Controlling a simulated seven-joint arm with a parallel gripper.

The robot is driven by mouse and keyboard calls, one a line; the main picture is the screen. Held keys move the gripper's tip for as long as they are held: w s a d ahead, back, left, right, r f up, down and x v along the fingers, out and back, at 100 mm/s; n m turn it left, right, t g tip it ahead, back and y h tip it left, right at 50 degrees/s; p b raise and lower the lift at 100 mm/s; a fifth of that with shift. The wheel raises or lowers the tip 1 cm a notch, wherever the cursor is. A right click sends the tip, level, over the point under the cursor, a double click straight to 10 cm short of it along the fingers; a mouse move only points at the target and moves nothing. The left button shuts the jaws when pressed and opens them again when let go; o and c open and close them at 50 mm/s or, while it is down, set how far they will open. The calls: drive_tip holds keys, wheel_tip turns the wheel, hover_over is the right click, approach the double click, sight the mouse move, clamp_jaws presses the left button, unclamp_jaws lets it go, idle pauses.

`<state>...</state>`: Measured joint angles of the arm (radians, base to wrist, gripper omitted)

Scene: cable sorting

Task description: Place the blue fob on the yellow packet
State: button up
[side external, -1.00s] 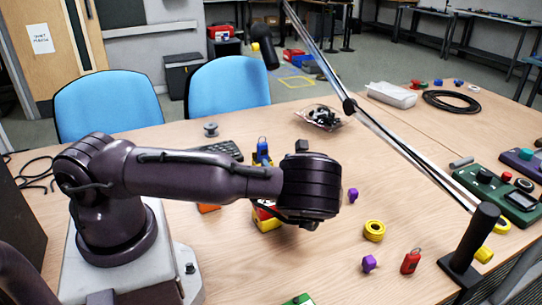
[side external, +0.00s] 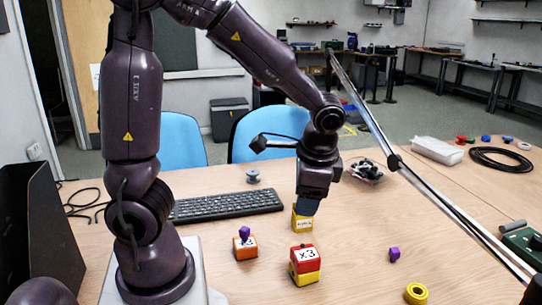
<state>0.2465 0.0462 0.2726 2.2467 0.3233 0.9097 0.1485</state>
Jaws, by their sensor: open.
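The yellow packet (side external: 302,222) has a white label and stands on the table behind the red and yellow blocks, right of the keyboard. The blue fob (side external: 307,206) shows as a dark blue shape directly above the packet. It appears to rest on the packet's top, though the contact is hard to see. My gripper (side external: 316,192) points down just above the blue shape and is open. Its fingertips are hard to make out against the blue.
A red block labelled X3 (side external: 304,258) sits on a yellow one (side external: 306,278) in front. An orange packet (side external: 245,250) with a purple fob (side external: 244,233) stands to the left. A slanted metal pole (side external: 425,190) crosses the right side.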

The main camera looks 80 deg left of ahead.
drive_tip(key=s+d+r+n+t+h, duration=0.3)
drive_tip(key=s+d+r+t, duration=0.2)
drive_tip(key=s+r, duration=0.3)
wheel_tip(320, 180, up, 2)
drive_tip(key=shift+r+n+t, duration=0.25)
drive_tip(key=shift+n+t, duration=0.15)
drive_tip(key=shift+t, duration=0.1)
